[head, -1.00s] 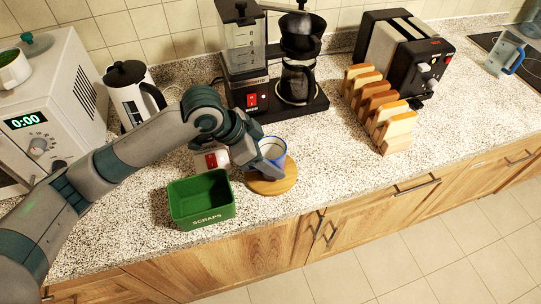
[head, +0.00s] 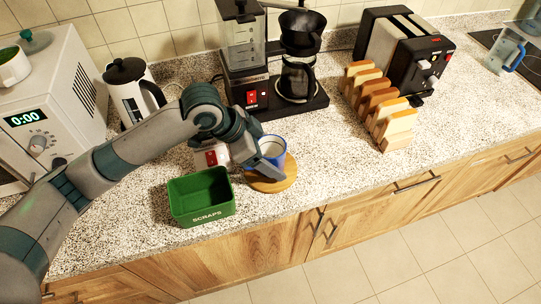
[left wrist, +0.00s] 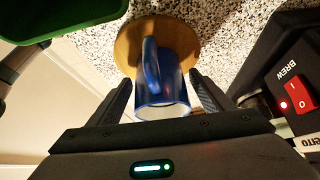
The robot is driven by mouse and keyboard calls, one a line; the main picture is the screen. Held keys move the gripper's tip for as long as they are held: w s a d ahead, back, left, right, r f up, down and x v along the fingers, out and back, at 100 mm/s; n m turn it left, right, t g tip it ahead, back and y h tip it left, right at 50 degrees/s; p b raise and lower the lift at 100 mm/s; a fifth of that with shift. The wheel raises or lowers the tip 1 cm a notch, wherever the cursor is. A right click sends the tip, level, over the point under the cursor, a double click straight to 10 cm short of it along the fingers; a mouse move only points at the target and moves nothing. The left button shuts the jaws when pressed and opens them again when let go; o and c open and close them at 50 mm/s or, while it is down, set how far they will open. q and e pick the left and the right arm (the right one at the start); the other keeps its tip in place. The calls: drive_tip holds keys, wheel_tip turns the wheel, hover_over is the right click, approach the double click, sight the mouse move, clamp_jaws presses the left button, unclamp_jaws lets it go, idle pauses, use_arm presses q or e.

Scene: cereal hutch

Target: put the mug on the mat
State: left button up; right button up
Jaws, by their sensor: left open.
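The mug (head: 273,148), blue outside with a white inside, stands on the round wooden mat (head: 285,183) near the counter's front. In the left wrist view the mug (left wrist: 160,82) lies between my fingers, its handle towards the top of the picture, with the mat (left wrist: 185,38) beyond it. My left gripper (head: 262,168) is at the mug's near left side in the head view and hides part of it. In the left wrist view the gripper (left wrist: 162,90) is open, with gaps between fingers and mug. My right gripper is not in view.
A green scraps bin (head: 202,197) stands just left of the mat. A coffee maker (head: 275,70) is behind the mug, and a toast rack (head: 380,105) and toaster (head: 403,50) are to the right. The counter right of the mat is clear.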

use_arm(q)
drive_tip(key=b+v, duration=0.2)
drive_tip(key=v, duration=0.9)
drive_tip(key=shift+s+a+r, duration=0.1)
drive_tip(key=shift+a+r, duration=0.05)
drive_tip(key=shift+r, duration=0.25)
